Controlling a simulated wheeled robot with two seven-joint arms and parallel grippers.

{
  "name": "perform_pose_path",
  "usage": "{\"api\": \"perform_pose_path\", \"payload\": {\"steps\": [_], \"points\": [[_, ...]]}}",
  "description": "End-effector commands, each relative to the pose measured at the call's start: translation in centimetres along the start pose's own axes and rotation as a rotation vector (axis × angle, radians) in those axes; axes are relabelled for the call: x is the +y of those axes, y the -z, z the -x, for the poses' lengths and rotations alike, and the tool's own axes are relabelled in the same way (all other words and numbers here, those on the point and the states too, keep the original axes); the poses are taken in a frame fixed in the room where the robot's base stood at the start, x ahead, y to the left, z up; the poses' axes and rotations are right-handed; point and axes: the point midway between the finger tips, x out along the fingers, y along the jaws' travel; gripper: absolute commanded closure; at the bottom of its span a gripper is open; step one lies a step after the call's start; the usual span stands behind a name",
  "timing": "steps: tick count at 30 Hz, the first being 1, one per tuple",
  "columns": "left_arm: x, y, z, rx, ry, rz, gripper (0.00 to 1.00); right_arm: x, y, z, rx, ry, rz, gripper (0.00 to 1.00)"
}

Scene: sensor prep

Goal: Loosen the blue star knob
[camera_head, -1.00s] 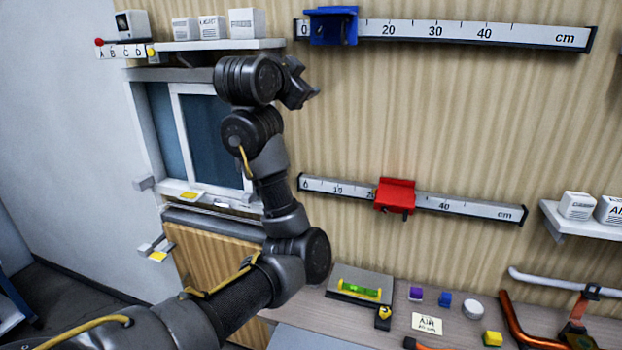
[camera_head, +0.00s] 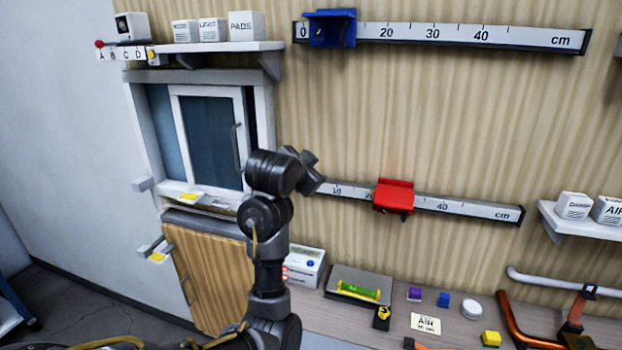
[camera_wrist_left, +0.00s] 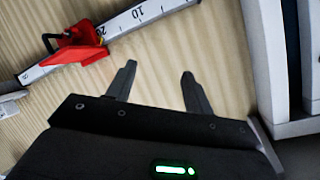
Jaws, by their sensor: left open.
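A blue slider block (camera_head: 331,28) sits near the 0 end of the upper ruler rail (camera_head: 480,36) on the wall. I cannot make out a star-shaped knob on it. A red slider block (camera_head: 394,195) sits on the lower rail (camera_head: 465,208), left of the 40 mark; it also shows in the left wrist view (camera_wrist_left: 84,46), with a dark knob-like part. My left gripper (camera_head: 318,172) is in front of the wall by the lower rail's left end, well below the blue slider. Its two fingers stand apart and empty in the left wrist view (camera_wrist_left: 158,78). My right gripper does not show.
A sliding window (camera_head: 210,140) and a shelf (camera_head: 220,46) with white boxes are at the left. The wall between the rails is clear.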

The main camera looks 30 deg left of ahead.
Motion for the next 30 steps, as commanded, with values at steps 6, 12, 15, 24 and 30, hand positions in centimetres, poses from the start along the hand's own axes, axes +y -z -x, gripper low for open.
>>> {"api": "perform_pose_path", "payload": {"steps": [6,12,15,24,30], "points": [[1.1,-1.3,-0.3,-0.02,-0.012,0.005,0.48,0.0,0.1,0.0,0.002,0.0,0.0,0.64],[1.3,-1.5,-0.4,-0.023,-0.014,0.006,0.48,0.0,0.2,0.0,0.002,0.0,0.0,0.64],[1.3,-1.5,-0.4,-0.023,-0.013,0.006,0.48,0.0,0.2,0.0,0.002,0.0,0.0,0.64],[0.8,-1.3,-0.2,-0.022,-0.006,0.004,0.48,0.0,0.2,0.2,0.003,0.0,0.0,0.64],[-6.0,-0.5,2.2,-0.032,0.151,-0.094,0.48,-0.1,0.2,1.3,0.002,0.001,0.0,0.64]]}}
